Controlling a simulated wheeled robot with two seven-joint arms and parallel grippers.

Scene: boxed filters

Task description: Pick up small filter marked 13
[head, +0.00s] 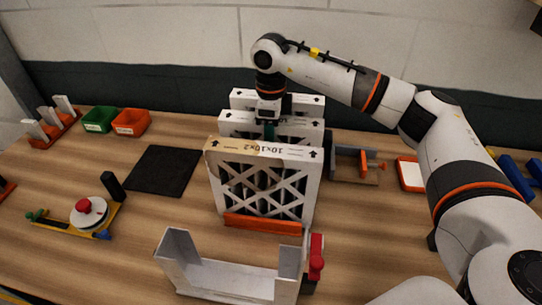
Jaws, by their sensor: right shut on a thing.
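Several boxed filters with white cardboard frames and lattice faces stand upright in a row. The front filter (263,185) is the largest in view, with size print and arrows on its top edge. A middle filter (301,125) and a back filter (304,101) stand behind it, mostly hidden. I cannot read a 13 on any of them. My right gripper (268,128) points down from above at the middle filter's top edge, shut on that filter; its fingertips are partly hidden behind the front filter. My left gripper is out of view.
An orange holder (262,223) is at the front filter's base. A white open bracket (232,278) stands nearer. Left are a black mat (162,171), green bin (99,119), orange bin (131,122) and a red-knobbed fixture (89,213). A grey-orange clamp (356,165) sits right.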

